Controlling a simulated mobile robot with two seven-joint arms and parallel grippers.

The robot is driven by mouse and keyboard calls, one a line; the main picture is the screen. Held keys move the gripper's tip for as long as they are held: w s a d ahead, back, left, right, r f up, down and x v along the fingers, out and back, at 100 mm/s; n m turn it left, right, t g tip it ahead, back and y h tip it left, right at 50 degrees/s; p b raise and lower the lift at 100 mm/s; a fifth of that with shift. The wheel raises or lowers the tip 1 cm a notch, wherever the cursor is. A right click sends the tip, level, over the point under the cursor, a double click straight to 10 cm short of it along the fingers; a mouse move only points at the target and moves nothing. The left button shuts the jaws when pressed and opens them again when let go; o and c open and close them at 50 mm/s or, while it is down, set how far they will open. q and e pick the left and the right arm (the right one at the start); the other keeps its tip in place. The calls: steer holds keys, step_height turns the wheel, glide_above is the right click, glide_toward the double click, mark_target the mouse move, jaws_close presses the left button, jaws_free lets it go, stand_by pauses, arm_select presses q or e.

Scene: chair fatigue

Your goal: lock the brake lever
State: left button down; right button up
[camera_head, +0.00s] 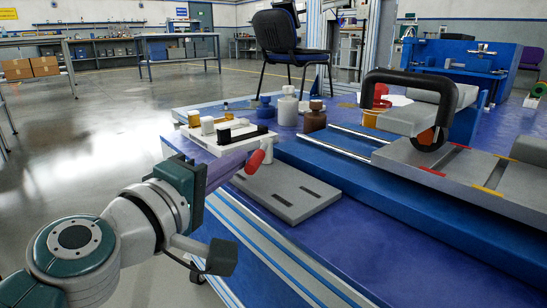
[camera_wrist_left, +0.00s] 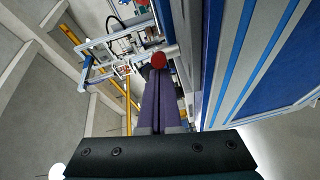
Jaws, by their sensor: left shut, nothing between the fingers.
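The brake lever shows as a short red handle (camera_head: 256,160) on the side of the blue test bench, close to a grey slotted plate. In the left wrist view its round red end (camera_wrist_left: 158,60) appears just beyond my fingertips. My left gripper (camera_head: 238,159) comes in from the lower left. Its fingers are together with nothing between them, and they point at the red handle. In the left wrist view the closed fingers (camera_wrist_left: 160,75) run straight up to the red end. I cannot tell whether they touch it. My right gripper is not in view.
A white tray (camera_head: 227,146) with small black, white and yellow items sits just behind the lever. Bottles (camera_head: 288,108) stand beyond it. The grey slotted plate (camera_head: 286,192) lies to the right. A black arched handle (camera_head: 410,77) stands on the bench. Open floor lies left.

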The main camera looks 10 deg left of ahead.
mark_target(291, 193)
arm_select(q)
steer(key=d, duration=0.3)
steer(key=shift+s+d+p, duration=0.1)
steer(key=shift+s+p, duration=0.1)
steer(key=shift+p, duration=0.15)
steer(key=shift+w+d, duration=0.25)
steer(key=shift+d, duration=0.85)
steer(key=shift+w+d, duration=0.25)
steer(key=shift+d, duration=0.35)
steer(key=shift+w+d, duration=0.2)
steer(key=shift+d, duration=0.4)
steer(key=shift+d+f, duration=0.1)
steer(key=shift+f, duration=0.05)
steer(key=shift+s+d+f, duration=0.1)
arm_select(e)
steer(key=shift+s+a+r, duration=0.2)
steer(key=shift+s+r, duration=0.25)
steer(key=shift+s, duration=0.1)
arm_select(q)
steer(key=shift+f, duration=0.1)
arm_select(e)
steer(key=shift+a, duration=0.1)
